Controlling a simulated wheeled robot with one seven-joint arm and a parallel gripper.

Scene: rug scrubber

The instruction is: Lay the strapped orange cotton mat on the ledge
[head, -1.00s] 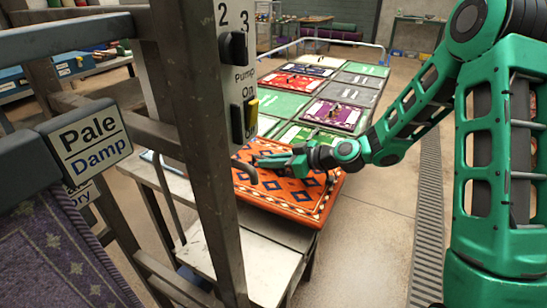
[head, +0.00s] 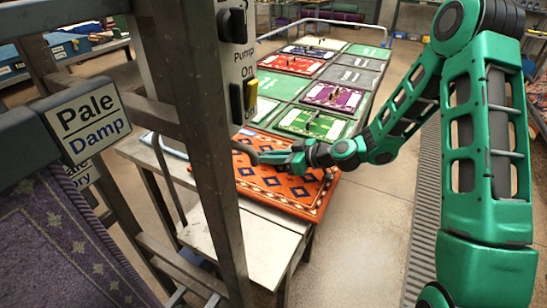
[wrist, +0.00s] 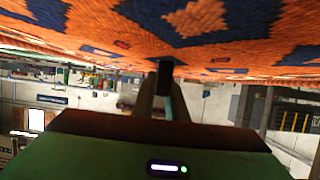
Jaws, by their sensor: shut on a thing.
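The orange cotton mat (head: 279,184), patterned with dark blue diamonds and a pale border, lies roughly flat over the grey ledge (head: 262,217) in the head view. Whether it rests fully on the ledge cannot be told. My gripper (head: 272,157) reaches in from the right, low over the mat's upper part, and is shut on the mat. Its fingertips are partly hidden by a curved grey bar, and the strap in them is not clear. In the wrist view the mat (wrist: 215,25) fills the top, against my narrow closed fingers (wrist: 165,75).
A grey metal post (head: 208,150) with a pump switch panel (head: 240,60) stands close in front, left of the mat. A "Pale Damp" sign (head: 88,118) and a hanging purple rug (head: 75,240) are at left. Several mats lie on a long bed (head: 340,75) behind.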

